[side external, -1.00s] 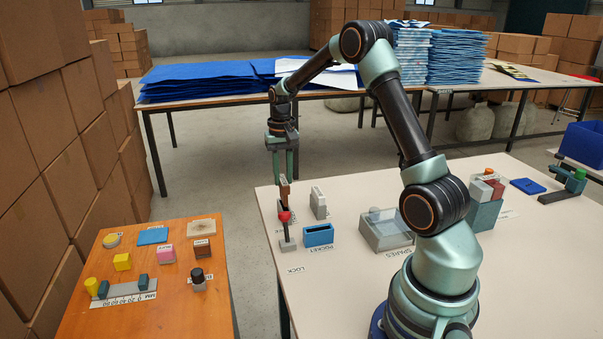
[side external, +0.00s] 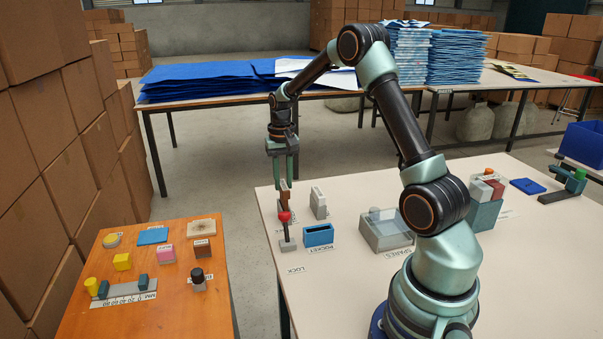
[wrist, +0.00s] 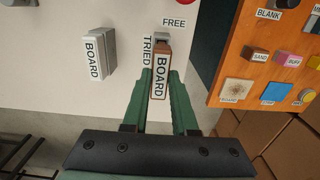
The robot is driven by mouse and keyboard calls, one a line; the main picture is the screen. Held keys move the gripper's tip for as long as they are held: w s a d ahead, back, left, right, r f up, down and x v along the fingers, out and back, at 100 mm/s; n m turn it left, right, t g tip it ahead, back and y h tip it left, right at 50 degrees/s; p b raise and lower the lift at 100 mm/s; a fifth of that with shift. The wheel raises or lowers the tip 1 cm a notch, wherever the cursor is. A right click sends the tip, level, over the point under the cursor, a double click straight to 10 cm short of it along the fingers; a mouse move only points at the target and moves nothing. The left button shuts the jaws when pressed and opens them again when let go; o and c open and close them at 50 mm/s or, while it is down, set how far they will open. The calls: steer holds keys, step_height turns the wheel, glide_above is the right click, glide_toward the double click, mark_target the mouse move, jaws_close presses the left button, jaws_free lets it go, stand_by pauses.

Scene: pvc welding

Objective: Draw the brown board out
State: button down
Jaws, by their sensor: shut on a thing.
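The brown board (side external: 285,194) stands upright in the side view, behind the red-knobbed lever (side external: 284,217). Its lower part is partly hidden there. In the wrist view the brown board (wrist: 161,66) carries a white label reading BOARD, and a grey piece (wrist: 162,37) shows at its far end. My gripper (side external: 286,181) is above the board with its fingers pointing down, shut on the board's upper part. In the wrist view my gripper's (wrist: 161,78) green fingers lie on either side of the board. Whether the board's foot sits in a holder cannot be told.
A grey upright block (side external: 318,203), labelled BOARD in the wrist view, stands close to the right. A blue pocket block (side external: 318,235) and a clear-lidded spares box (side external: 386,230) are nearer. The orange table (side external: 150,310) is to the left, across a gap.

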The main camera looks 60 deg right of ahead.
mark_target(283, 185)
steer(key=shift+f, duration=1.8)
steer(key=c, duration=0.6)
jaws_free()
step_height(283, 185, up, 12)
steer(key=shift+r, duration=0.1)
